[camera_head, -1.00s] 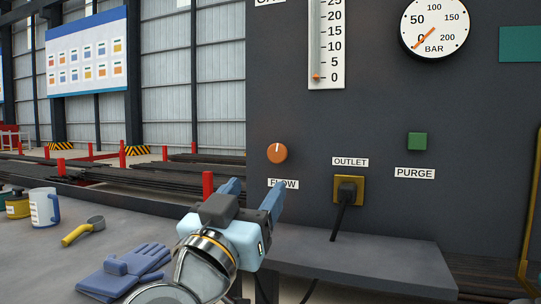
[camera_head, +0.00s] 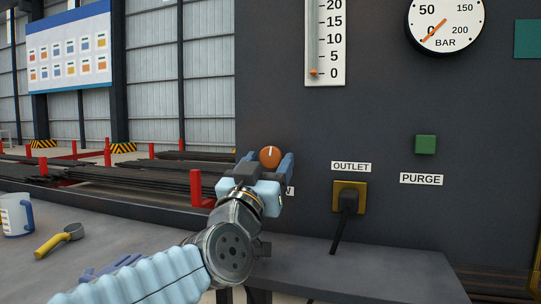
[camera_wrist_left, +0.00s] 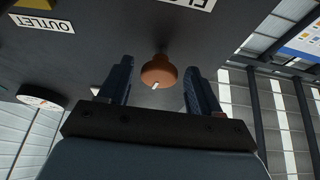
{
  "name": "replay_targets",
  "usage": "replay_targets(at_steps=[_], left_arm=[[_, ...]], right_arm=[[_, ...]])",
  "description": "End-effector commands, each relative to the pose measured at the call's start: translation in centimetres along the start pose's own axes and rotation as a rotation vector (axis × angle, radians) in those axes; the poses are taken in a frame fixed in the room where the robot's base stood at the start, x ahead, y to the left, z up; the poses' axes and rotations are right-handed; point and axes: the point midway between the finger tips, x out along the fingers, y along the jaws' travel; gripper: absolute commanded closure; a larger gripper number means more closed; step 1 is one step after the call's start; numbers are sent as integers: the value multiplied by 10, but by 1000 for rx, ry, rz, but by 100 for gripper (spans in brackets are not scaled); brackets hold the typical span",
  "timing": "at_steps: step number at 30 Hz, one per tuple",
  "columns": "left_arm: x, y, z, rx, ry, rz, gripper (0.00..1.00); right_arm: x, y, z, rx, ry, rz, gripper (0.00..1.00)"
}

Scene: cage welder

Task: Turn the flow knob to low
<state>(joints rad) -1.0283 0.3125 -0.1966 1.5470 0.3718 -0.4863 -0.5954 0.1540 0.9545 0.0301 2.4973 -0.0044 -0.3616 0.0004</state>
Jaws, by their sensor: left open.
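The orange flow knob (camera_head: 270,157) sits on the dark panel, with its pale mark pointing about straight up. It also shows in the left wrist view (camera_wrist_left: 159,72), between the fingers. My left gripper (camera_head: 268,165) is open, with one blue finger on each side of the knob. In the wrist view there is a gap between each finger and the knob, so I see no contact. The FLOW label is mostly hidden behind the gripper in the head view. My right gripper is in neither view.
A green purge button (camera_head: 425,144), a flow scale (camera_head: 325,45) and a BAR gauge (camera_head: 445,22) are on the panel. A mug (camera_head: 16,215) and yellow-handled tool (camera_head: 58,240) lie left.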

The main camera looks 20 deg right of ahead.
Motion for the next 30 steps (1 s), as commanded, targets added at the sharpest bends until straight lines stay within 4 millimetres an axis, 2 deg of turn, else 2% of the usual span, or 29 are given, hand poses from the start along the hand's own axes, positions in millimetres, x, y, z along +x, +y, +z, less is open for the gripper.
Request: replay_targets(at_steps=[1, 5, 14, 17, 24, 30], left_arm=[[8, 0, -2, 0, 0, -1, 37], [17, 0, -2, 0, 1, -1, 37], [20, 0, -1, 0, 1, 0, 37], [20, 0, -1, 0, 1, 0, 49], [19, 0, -1, -1, 1, 0, 86], [21, 1, -4, -95, 1, -39, 86]], right_arm=[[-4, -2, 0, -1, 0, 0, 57], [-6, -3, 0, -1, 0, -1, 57], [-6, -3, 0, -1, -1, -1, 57], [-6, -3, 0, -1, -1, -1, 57], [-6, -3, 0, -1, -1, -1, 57], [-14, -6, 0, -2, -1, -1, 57]])
